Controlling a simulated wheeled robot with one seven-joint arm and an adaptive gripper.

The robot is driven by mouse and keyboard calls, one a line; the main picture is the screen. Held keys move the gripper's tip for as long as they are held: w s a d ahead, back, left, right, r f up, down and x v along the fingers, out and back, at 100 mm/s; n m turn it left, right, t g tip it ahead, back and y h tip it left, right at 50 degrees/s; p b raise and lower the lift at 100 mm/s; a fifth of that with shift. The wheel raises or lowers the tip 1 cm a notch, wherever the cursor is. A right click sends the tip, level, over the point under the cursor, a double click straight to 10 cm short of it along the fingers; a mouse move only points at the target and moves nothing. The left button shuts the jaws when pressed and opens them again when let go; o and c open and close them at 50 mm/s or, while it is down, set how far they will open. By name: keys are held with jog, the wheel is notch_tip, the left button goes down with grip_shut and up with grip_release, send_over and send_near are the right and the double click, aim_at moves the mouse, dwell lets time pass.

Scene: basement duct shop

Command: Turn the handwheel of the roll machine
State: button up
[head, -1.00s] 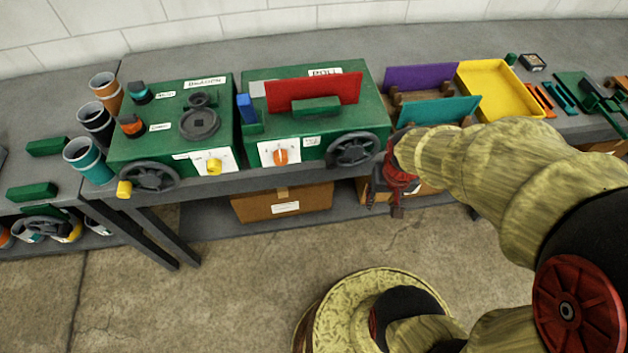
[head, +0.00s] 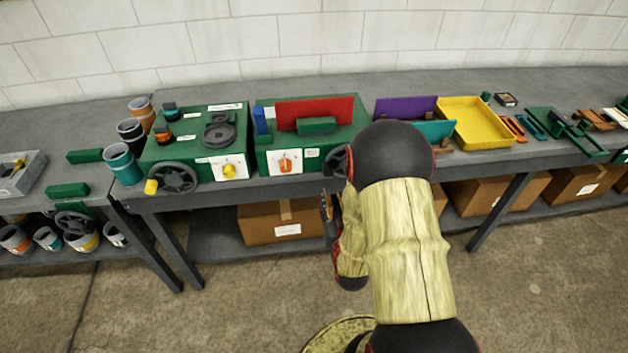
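The roll machine (head: 262,159) is a green box on the grey bench, with a red sheet (head: 300,112) standing upright on top and a white dial plate with an orange knob (head: 285,165) on its front. Its dark handwheel (head: 334,163) is at the right of the front face; my arm hides its right part. My gripper (head: 326,207) is below the handwheel, in front of the bench edge, and appears apart from it. It is small, dark and partly hidden by my arm, so its opening does not show.
Left of the roll machine is another green machine (head: 152,152) with its own dark handwheel (head: 173,178) and yellow knob. A yellow tray (head: 477,123) and a purple panel (head: 407,107) are to the right. A cardboard box (head: 262,226) sits on the shelf below.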

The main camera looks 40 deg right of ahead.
aim_at(329, 174)
jog(key=shift+t+h, duration=0.5)
jog(key=shift+t, duration=0.2)
jog(key=w+d+r, duration=0.1)
jog(key=w, duration=0.1)
jog(key=w+d+r, duration=0.1)
jog(key=w+d, duration=0.1)
jog(key=w+d+r+b, duration=0.1)
jog(key=w+r, duration=0.1)
jog(key=w, duration=0.1)
jog(key=shift+d+r, duration=0.1)
jog(key=shift+d, duration=0.15)
jog(key=c, duration=0.7)
grip_shut()
